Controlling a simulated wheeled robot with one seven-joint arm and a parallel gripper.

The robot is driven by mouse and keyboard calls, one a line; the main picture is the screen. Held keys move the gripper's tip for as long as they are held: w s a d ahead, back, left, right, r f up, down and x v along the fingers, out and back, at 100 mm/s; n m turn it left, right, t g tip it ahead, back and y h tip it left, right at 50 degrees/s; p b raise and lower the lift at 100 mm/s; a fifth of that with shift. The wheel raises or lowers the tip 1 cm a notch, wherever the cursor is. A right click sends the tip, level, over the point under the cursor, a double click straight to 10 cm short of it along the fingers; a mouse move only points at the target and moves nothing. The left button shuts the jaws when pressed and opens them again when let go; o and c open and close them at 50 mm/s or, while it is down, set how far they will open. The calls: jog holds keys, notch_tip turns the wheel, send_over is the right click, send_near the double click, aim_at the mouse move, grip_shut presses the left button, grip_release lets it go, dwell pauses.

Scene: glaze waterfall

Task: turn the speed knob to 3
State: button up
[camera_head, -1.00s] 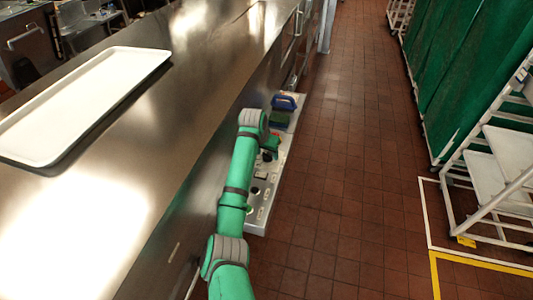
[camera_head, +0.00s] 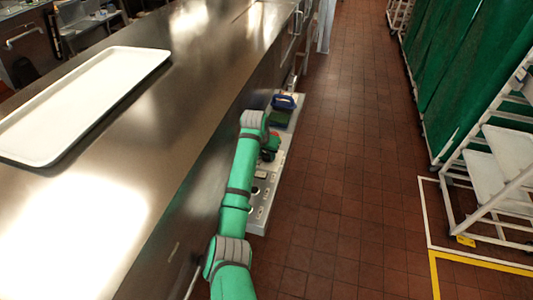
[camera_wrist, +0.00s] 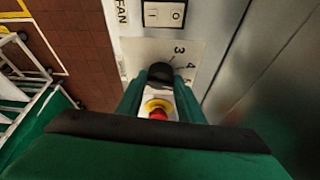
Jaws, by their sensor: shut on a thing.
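The dark speed knob (camera_wrist: 160,71) sits on a pale dial plate (camera_wrist: 140,47) in the wrist view. The printed numbers 3, 4 and what looks like 5 run down the right side of the knob. My gripper (camera_wrist: 160,80) is shut on the knob, with one green finger on each side of it. The direction of the knob's pointer is too unclear to tell. In the head view my gripper (camera_head: 269,153) is at the control panel (camera_head: 258,214) on the counter's side, and the knob is hidden there.
A red button on a yellow ring (camera_wrist: 158,109) is close below the knob, between the fingers. A FAN rocker switch (camera_wrist: 163,14) is above the dial.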

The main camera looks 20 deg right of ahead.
jog(key=n, duration=0.2)
jog(key=n+y, duration=0.1)
jog(key=shift+s+d+n+t, duration=0.1)
jog(key=shift+d+n+t, duration=0.1)
jog(key=shift+n+t, duration=0.15)
jog(key=n+y, duration=0.2)
jog(key=n, duration=0.2)
jog(key=shift+d+n, duration=0.1)
jog(key=shift+n, duration=0.25)
jog(key=n+y, duration=0.1)
jog(key=n, duration=0.2)
jog(key=shift+d+r, duration=0.1)
jog(key=shift+n+y, duration=0.9)
jog(key=shift+n, duration=1.1)
jog(key=o, duration=1)
jog(key=v, duration=1)
jog(key=shift+w+r, duration=0.3)
jog(key=shift+r, duration=0.15)
